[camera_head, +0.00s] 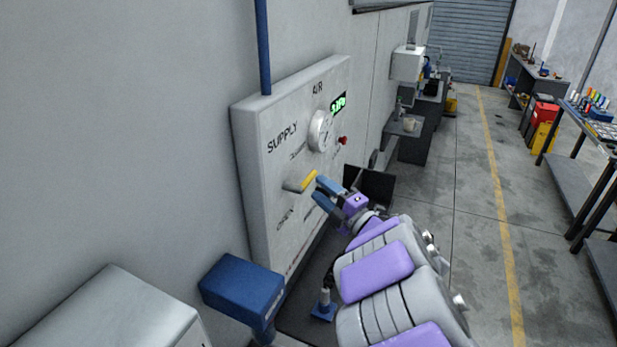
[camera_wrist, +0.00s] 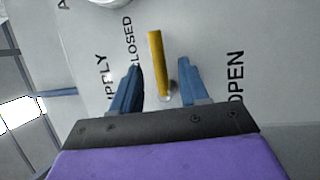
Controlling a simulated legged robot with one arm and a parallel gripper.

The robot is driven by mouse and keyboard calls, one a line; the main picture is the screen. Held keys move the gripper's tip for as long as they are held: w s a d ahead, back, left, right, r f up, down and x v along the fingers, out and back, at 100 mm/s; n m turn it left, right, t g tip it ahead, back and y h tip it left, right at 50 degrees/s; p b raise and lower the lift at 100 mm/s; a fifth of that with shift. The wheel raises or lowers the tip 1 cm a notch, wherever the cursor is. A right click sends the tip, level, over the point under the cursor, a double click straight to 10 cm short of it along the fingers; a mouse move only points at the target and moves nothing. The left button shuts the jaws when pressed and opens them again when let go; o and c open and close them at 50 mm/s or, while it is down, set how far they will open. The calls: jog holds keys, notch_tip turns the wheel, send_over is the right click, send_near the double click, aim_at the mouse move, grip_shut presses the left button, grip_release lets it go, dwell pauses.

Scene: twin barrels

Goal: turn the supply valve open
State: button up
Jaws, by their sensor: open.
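The supply valve handle (camera_head: 301,182) is a yellow-topped lever on a light panel (camera_head: 262,225) marked SUPPLY and AIR. In the wrist view the yellow handle (camera_wrist: 157,62) stands between the labels CLOSED (camera_wrist: 130,42) and OPEN (camera_wrist: 236,77), closer to CLOSED. My gripper (camera_head: 322,187) is just right of the handle in the head view. In the wrist view its two blue fingers (camera_wrist: 160,80) are open. The handle shows in the gap between them, with space on both sides; I cannot tell how deep it sits between the fingertips.
A round gauge (camera_head: 321,131), a green display (camera_head: 338,103) and a red button (camera_head: 343,140) are on the panel. A blue box (camera_head: 241,283) stands below left. Workbenches line the right, and the floor aisle (camera_head: 478,190) is clear.

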aim_at(309, 179)
jog(key=x, duration=0.5)
jog(key=shift+w+a+r, duration=0.1)
jog(key=shift+w+a, duration=0.1)
jog(key=shift+w, duration=0.05)
grip_shut()
dwell(0.4)
